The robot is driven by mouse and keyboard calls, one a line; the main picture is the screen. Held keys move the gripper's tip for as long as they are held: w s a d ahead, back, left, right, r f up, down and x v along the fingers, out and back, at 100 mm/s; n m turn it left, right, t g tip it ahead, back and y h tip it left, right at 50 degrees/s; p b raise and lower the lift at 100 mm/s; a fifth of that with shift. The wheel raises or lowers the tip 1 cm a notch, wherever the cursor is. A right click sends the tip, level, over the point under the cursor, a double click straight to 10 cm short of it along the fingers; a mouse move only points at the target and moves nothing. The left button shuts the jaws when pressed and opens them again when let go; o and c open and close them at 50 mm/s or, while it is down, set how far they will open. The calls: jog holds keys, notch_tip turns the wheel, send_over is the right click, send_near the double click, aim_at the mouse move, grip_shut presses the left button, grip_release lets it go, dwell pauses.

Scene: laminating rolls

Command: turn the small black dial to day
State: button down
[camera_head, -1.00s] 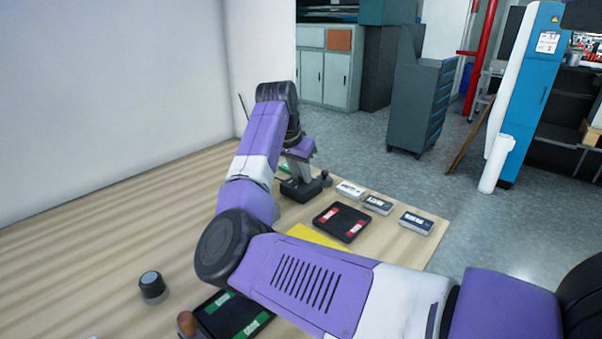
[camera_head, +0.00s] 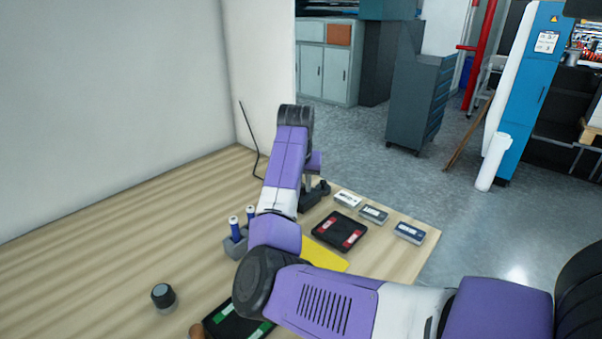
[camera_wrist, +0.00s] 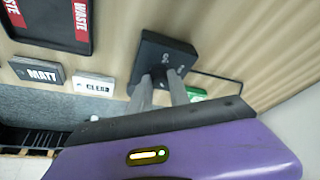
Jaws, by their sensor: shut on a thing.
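The small black dial is mostly hidden between my fingers in the wrist view. It sits on a dark square block (camera_wrist: 172,50) with small white marks on its face, too small to read. My gripper (camera_wrist: 158,80) is shut on the dial, its two grey fingers reaching down to the block. In the head view the dark block (camera_head: 309,201) stands near the far end of the wooden table, and my arm partly covers it. I cannot tell which mark the dial points to.
MATT (camera_wrist: 38,73) and CLEAR (camera_wrist: 94,84) boxes and a black tray with red WASTE labels (camera_head: 340,229) lie close by. A grey holder with blue tubes (camera_head: 236,243) and a black-topped cylinder (camera_head: 163,297) stand nearer.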

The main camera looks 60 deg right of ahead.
jog(key=n+p, duration=0.1)
jog(key=n+t+p, duration=0.1)
jog(key=p, duration=0.1)
jog(key=n+p, duration=0.1)
jog(key=shift+s+d+r+n+y+p, duration=0.1)
jog(key=shift+s+r+n+y+p, duration=0.2)
jog(key=shift+n+y+p, duration=0.1)
jog(key=n+t+y+p, duration=0.1)
jog(key=n+p, duration=0.2)
jog(key=shift+d+f+n+p, duration=0.1)
jog(key=shift+n+p, duration=0.2)
jog(key=shift+p, duration=0.1)
jog(key=n+y+p, duration=0.1)
jog(key=n+p, duration=0.1)
jog(key=n, duration=0.1)
jog(key=shift+d+f+n+t, duration=0.1)
jog(key=shift+f+n+t, duration=0.05)
jog(key=shift+n+t, duration=0.2)
jog(key=shift+d+f+n+y+p, duration=0.1)
jog(key=shift+n+y+p, duration=0.55)
jog(key=shift+n, duration=1.2)
jog(key=shift+t+y, duration=0.25)
jog(key=c, duration=1.2)
grip_release()
jog(key=shift+c, duration=0.2)
